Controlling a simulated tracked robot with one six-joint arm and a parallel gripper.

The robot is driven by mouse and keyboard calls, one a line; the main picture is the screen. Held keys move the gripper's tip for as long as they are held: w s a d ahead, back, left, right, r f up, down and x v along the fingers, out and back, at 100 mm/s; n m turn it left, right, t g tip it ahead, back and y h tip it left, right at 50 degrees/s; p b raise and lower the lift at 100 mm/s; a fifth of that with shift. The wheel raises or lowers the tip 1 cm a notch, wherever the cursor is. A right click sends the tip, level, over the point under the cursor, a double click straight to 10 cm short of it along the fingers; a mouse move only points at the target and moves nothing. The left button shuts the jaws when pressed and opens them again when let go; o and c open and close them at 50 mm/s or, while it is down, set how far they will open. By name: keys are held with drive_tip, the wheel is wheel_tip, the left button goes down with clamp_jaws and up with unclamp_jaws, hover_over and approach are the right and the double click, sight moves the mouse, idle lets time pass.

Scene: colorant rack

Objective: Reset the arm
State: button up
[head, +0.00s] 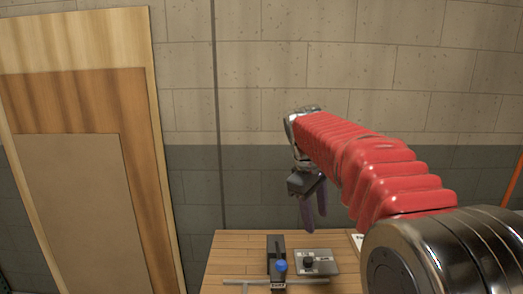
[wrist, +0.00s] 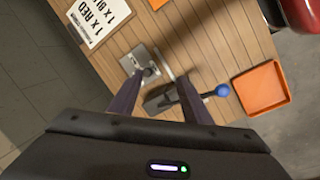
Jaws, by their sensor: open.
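My arm reaches forward over the wooden table, its red ribbed sleeve filling the right of the head view. My gripper (head: 313,208) hangs with its dark fingers pointing down, above the back of the table. In the wrist view my gripper (wrist: 157,90) shows two spread fingers with nothing between them that I can see held. It is open and empty.
The wooden table (head: 228,262) carries a black device with a blue knob (head: 281,266), a grey plate with a black knob (head: 319,262) and a metal bar (head: 246,284). The wrist view also shows an orange tray (wrist: 262,88) and a printed sign (wrist: 98,18). Boards (head: 75,190) lean left.

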drive_tip(key=s+f+m+t, duration=0.1)
drive_tip(key=s+f+m, duration=0.1)
drive_tip(key=s, duration=0.7)
drive_tip(key=s+d+f+m+t+y, duration=0.1)
drive_tip(key=s+f+m+t, duration=0.1)
drive_tip(key=s, duration=0.8)
drive_tip(key=s+f+m+t+y, duration=0.1)
drive_tip(key=s+f+m, duration=0.2)
drive_tip(key=s, duration=0.7)
drive_tip(key=m, duration=0.2)
drive_tip(key=shift+d+f+m, duration=0.3)
drive_tip(key=shift+d, duration=0.1)
